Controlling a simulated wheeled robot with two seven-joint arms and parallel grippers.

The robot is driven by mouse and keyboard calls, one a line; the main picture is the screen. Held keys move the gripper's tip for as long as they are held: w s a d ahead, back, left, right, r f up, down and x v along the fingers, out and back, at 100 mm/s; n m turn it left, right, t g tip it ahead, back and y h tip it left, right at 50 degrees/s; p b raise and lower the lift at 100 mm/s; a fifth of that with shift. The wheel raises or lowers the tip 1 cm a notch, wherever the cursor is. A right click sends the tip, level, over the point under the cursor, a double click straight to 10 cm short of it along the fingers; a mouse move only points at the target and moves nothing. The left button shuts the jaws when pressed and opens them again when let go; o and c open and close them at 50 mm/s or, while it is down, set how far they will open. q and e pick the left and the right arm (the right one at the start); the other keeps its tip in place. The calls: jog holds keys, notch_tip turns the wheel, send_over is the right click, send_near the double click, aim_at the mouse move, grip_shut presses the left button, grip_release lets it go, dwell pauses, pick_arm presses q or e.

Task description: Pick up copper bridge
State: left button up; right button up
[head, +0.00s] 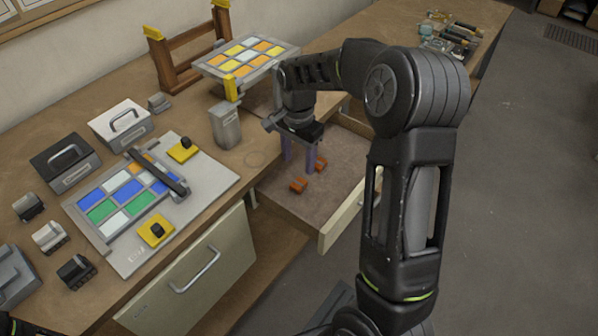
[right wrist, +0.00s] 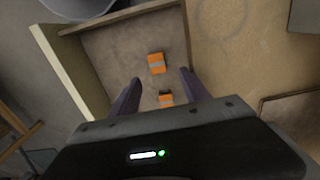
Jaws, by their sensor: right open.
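Two small orange-copper blocks with grey bands lie on the floor of the open drawer (head: 345,160). In the head view one block (head: 298,185) is nearer and the other (head: 320,165) is farther right. The right wrist view shows one block (right wrist: 156,63) just beyond the fingertips and the other (right wrist: 166,100) between the fingers. I cannot tell whether they are ends of one copper bridge. My right gripper (head: 299,156) is open and empty, pointing down over the drawer, its purple fingers (right wrist: 160,82) above the blocks.
A panel of coloured glass (head: 122,200) with a dark bar across it lies on the bench at left. A grey canister (head: 226,126) stands near the drawer's left. A second glass panel (head: 245,58) rests behind. The drawer's front wall (head: 341,216) stands raised.

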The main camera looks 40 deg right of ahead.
aim_at(299, 183)
jog(key=shift+s+a+r, duration=0.1)
jog(key=shift+s+a, duration=0.05)
jog(key=shift+f, duration=1.35)
jog(key=shift+f, duration=0.1)
jog(key=shift+s+f+p, duration=0.1)
jog(key=shift+f+p, duration=0.3)
notch_tip(299, 183, down, 4)
jog(key=shift+f+p, duration=0.15)
jog(key=shift+p, duration=0.35)
grip_shut()
